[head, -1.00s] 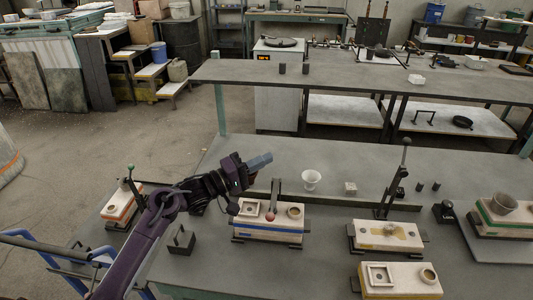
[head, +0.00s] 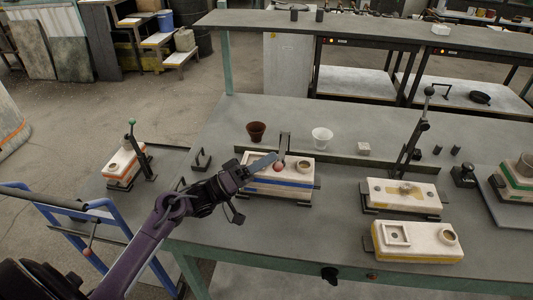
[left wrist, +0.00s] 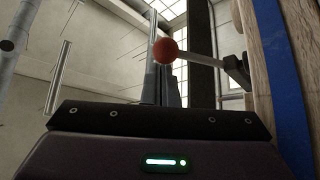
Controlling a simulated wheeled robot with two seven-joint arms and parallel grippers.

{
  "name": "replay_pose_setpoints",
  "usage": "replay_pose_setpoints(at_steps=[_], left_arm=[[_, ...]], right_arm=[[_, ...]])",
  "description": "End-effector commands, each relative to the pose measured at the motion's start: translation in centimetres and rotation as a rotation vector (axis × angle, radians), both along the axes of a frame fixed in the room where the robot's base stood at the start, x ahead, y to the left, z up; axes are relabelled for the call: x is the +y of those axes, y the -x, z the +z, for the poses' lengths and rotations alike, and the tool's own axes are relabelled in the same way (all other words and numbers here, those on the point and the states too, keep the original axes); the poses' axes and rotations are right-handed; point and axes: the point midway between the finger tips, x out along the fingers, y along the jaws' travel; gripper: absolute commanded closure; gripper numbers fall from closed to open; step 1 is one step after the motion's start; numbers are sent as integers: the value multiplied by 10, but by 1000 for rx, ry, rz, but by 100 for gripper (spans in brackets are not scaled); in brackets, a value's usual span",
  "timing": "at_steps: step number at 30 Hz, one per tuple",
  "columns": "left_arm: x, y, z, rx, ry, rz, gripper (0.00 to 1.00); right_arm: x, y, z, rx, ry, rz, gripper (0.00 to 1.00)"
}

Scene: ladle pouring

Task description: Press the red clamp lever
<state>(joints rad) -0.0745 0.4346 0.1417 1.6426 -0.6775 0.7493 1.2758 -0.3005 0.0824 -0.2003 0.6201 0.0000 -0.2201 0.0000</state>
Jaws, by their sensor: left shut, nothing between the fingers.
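The red clamp lever's ball (head: 279,167) sits at the end of a metal lever on the blue-striped mould block (head: 290,182). In the left wrist view, the red ball (left wrist: 165,50) shows near the fingers, on a lever that sticks out from a bracket beside the blue stripe (left wrist: 283,85). My left gripper (head: 264,162) is shut and empty, its tip close to the left of the ball. Whether the fingers touch the ball I cannot tell. The gripper hides part of the block's left side. My right gripper is not in view.
A brown cup (head: 256,131) and a white cup (head: 322,137) stand behind the block. A yellow-striped block with an upright lever (head: 410,140) stands to the right, and an orange-striped one (head: 124,168) far left. Bare table lies in front of the blue-striped block.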

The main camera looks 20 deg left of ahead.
Motion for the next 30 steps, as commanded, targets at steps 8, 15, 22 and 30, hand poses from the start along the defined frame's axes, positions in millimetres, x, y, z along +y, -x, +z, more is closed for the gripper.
replay_pose_setpoints(at_steps=[8,15,22,30], left_arm=[[-1,2,-9,2,1,-2,100],[-2,3,-10,5,0,-3,100],[-2,4,-12,8,0,-5,100],[22,25,-31,10,-1,-2,100]], right_arm=[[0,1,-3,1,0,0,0],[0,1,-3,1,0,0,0],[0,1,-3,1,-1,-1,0],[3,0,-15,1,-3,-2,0]])
